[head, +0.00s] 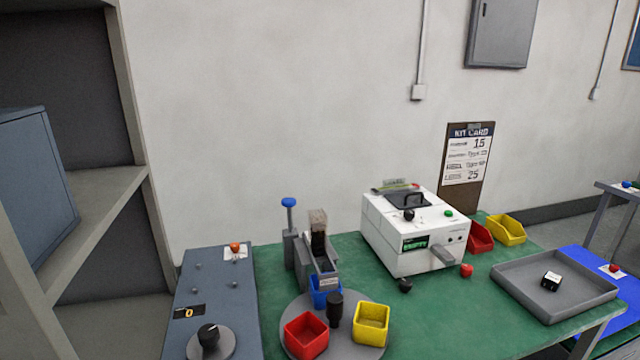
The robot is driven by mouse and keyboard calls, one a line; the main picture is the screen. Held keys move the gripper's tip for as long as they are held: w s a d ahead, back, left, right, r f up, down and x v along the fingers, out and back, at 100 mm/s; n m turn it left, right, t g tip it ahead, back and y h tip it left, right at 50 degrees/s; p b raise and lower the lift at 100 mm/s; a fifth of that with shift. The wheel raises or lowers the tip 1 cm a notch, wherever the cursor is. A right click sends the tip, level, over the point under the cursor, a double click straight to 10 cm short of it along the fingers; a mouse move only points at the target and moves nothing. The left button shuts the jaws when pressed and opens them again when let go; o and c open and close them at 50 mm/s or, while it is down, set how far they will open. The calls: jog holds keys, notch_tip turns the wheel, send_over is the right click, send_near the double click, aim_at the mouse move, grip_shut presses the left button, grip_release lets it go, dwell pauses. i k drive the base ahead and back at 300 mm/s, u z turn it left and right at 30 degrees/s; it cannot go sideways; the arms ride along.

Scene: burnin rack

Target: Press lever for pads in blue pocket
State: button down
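The dispenser (320,250) stands on the green table, with a clear-topped hopper holding dark pieces. Beside it on the left is a lever with a blue knob (288,202) on top of a grey post; the knob is up. The blue pocket (320,297) sits under the dispenser's front, partly hidden by its chute, so its contents cannot be seen. It rides on a grey turntable (348,351) with a red pocket (306,337), a yellow pocket (371,324) and a black centre knob (334,308). My gripper is not in view.
A white machine (405,235) with a small display stands right of the dispenser. A blue-grey panel (215,290) with a dial is at left. A kit card (468,160) hangs behind.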

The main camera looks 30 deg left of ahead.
aim_at(287, 202)
jog(key=u, duration=0.35)
jog(key=i, duration=0.6)
jog(key=u, duration=1)
jog(key=i, duration=0.25)
jog(key=u, duration=0.25)
